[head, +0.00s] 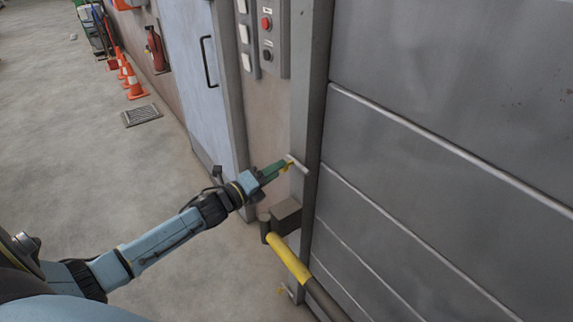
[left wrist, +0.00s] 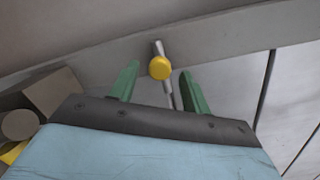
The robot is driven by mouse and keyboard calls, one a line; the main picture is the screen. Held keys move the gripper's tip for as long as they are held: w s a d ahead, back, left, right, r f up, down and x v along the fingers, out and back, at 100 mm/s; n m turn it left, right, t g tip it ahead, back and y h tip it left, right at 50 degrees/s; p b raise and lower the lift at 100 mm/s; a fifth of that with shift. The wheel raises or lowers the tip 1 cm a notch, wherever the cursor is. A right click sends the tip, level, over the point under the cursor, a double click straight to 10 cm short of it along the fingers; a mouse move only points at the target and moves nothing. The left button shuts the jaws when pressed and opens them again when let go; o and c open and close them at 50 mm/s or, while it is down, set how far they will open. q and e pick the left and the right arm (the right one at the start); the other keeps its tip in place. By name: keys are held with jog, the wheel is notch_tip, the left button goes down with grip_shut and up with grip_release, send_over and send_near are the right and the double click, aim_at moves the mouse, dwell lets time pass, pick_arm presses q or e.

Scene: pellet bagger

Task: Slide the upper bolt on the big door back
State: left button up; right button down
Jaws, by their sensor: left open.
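The big door (head: 440,130) is grey and panelled and fills the right of the head view. Its upper bolt (head: 297,163) is a pale metal rod with a yellow knob, at the door frame's edge. In the left wrist view the bolt's yellow knob (left wrist: 159,68) shows clearly, with the rod (left wrist: 168,88) behind it. My left gripper (head: 285,166) has green fingers and is at the bolt. In the left wrist view its open fingers (left wrist: 158,84) stand on either side of the knob, with gaps on both sides. My right gripper is not in view.
A lower bolt with a yellow knob (head: 282,290) is near the floor. A yellow and dark bar (head: 290,258) with a dark bracket (head: 286,215) juts out below my left gripper. A control box (head: 266,38) hangs above. Open floor (head: 90,190) lies to the left.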

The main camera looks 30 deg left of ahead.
pick_arm(q)
jog(key=shift+x, duration=2.5)
grip_shut()
